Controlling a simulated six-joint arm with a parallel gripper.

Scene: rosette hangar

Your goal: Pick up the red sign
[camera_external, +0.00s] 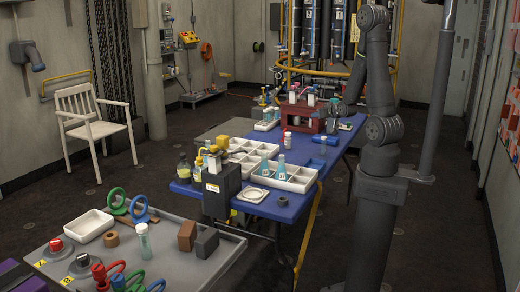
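I cannot make out a red sign for certain in this view. My arm stands at the right of the blue table (322,167). My gripper (335,110) is low over the far part of the table, beside the dark red rack (302,116). It is small and dark here, so I cannot tell whether it is open or holds anything.
White divided trays (297,180) with blue-liquid flasks, bottles (183,168) and a black box (220,190) crowd the table's near half. A grey bench (185,262) in front holds colored clamps and blocks. A white chair (92,120) stands left on open floor.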

